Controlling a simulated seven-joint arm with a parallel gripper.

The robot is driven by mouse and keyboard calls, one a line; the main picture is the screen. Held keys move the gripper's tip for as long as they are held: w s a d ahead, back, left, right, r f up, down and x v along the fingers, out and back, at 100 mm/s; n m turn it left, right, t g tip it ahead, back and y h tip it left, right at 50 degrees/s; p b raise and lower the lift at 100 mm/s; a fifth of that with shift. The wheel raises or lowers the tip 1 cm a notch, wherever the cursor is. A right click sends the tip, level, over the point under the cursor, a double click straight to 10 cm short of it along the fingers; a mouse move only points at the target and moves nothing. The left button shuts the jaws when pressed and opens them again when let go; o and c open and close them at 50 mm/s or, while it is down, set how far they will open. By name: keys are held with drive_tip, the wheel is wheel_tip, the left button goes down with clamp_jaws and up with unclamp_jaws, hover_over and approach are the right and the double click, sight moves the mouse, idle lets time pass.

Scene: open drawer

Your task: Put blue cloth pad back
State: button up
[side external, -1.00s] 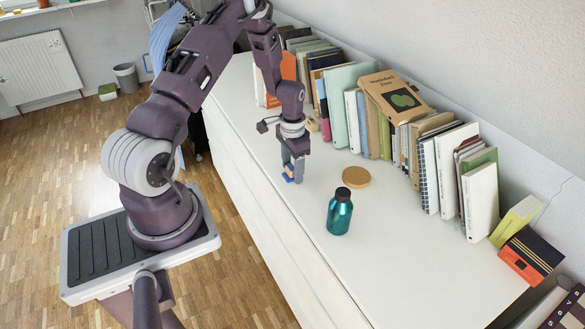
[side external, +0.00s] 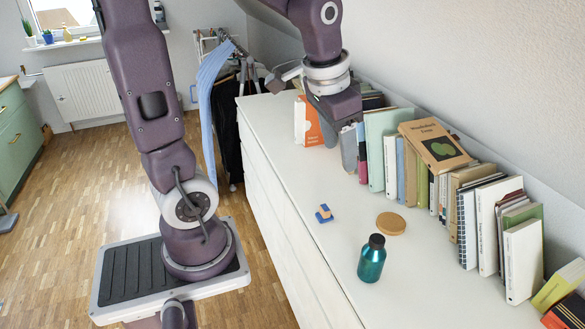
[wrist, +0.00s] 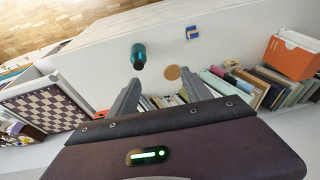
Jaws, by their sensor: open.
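The small blue pad (side external: 323,217) lies on the white cabinet top, with a tan block-like piece against it. It also shows in the wrist view (wrist: 190,36) near the top edge, as a blue shape around a pale piece. My gripper (side external: 349,148) is raised near the row of books, beyond the pad in the side view and clear of it. In the wrist view my gripper (wrist: 162,78) has its two fingers apart with nothing held between them.
A teal bottle (side external: 372,262) and a round cork disc (side external: 390,224) stand near the pad. A row of books (side external: 440,160) lines the wall, with an orange box (side external: 312,125) at its far end. The cabinet top (side external: 285,165) is clear left of the pad.

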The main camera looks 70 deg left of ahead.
drive_tip(key=s+d+r+t, duration=0.2)
drive_tip(key=s+d, duration=0.5)
drive_tip(key=s, duration=0.5)
drive_tip(key=shift+s+r+t+h, duration=0.3)
drive_tip(key=shift+s+r+h, duration=0.1)
drive_tip(key=shift+r, duration=0.1)
